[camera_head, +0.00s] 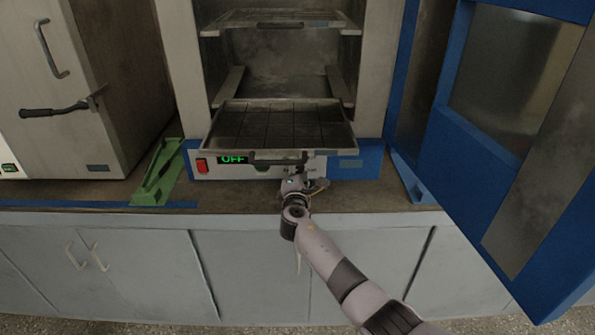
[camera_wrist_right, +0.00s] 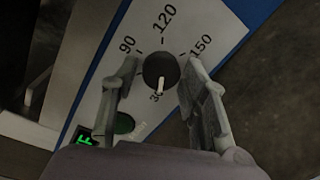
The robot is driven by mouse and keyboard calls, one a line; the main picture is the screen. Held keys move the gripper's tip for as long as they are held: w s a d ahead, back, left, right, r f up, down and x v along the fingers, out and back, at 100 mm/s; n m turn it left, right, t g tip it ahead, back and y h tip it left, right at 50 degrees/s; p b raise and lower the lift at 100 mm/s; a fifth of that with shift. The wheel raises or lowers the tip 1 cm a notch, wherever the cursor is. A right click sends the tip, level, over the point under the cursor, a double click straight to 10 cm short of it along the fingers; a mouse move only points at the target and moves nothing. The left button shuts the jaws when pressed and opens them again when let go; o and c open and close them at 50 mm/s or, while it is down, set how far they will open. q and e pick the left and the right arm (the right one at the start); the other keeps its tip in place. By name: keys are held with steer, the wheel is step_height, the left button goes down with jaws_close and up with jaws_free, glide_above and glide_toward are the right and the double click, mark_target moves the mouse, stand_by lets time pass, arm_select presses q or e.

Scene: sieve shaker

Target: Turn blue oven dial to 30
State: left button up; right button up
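The blue oven (camera_head: 357,163) stands on the counter with its door open at the right. Its black round dial (camera_wrist_right: 161,70) shows in the right wrist view on a white panel marked 90, 120 and 150. The dial's white pointer points down at a partly covered mark that seems to read 30. My right gripper (camera_wrist_right: 160,72) is open, one finger on each side of the dial; I cannot tell whether either touches it. In the head view the right gripper (camera_head: 304,178) is at the oven's front panel and hides the dial. My left gripper is not in view.
The open blue door (camera_head: 470,150) fills the right side. The green display (camera_head: 233,160) reads OFF, beside a red switch (camera_head: 202,166). A green object (camera_head: 158,175) lies left of the oven.

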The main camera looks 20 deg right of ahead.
steer(key=shift+o, duration=0.7)
steer(key=shift+d, duration=0.1)
steer(key=shift+s+a, duration=0.2)
steer(key=shift+s, duration=0.3)
steer(key=v, duration=1.1)
